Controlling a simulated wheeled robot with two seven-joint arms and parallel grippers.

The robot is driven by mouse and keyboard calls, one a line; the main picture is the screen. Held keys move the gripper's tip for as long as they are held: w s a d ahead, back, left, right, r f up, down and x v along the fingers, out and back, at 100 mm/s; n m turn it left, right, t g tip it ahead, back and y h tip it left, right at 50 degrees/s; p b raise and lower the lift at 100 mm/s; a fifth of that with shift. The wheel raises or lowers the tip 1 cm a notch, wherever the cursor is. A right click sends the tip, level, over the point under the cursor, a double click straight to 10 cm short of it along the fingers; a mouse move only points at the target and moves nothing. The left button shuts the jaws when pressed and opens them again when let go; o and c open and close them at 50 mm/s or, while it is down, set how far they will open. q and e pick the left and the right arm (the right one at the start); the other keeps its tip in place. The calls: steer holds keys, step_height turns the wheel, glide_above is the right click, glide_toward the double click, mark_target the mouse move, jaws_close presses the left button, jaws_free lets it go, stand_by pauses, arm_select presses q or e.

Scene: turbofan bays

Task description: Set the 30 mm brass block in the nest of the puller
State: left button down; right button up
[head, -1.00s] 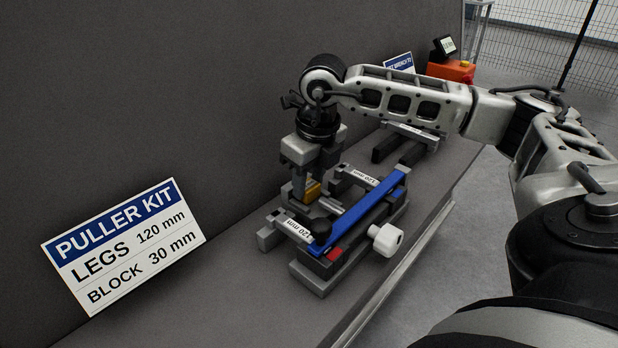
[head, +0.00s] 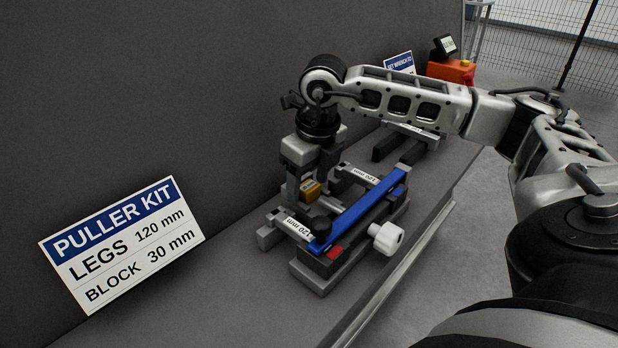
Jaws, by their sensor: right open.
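The brass block (head: 311,189) is a small gold-brown cube in the head view, close to the wall side of the puller. My right gripper (head: 309,184) points down over it, its jaws open with a finger on either side of the block. The puller has a blue beam (head: 362,217) and legs labelled 120 mm (head: 298,228), lying on a grey base. The block's underside is hidden by the fingers and the puller parts, so I cannot tell whether it sits fully in the nest. My left gripper is out of view.
A sign (head: 124,245) reading "Puller kit, legs 120 mm, block 30 mm" leans at the left. A white knob (head: 386,238) sticks out on the puller's right side. An orange box (head: 451,71) stands at the back. The near bench top is clear.

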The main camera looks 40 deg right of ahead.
step_height(320, 180, up, 2)
steer(key=shift+s+r, duration=0.1)
steer(key=shift+r, duration=0.1)
arm_select(q)
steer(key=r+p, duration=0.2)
steer(key=p, duration=0.1)
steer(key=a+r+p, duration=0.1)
steer(key=p, duration=0.3)
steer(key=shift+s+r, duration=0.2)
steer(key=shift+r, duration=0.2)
arm_select(e)
step_height(320, 180, up, 19)
steer(key=s, duration=0.2)
steer(key=shift+r, duration=0.2)
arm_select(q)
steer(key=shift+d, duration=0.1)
arm_select(e)
steer(key=shift+d, duration=0.1)
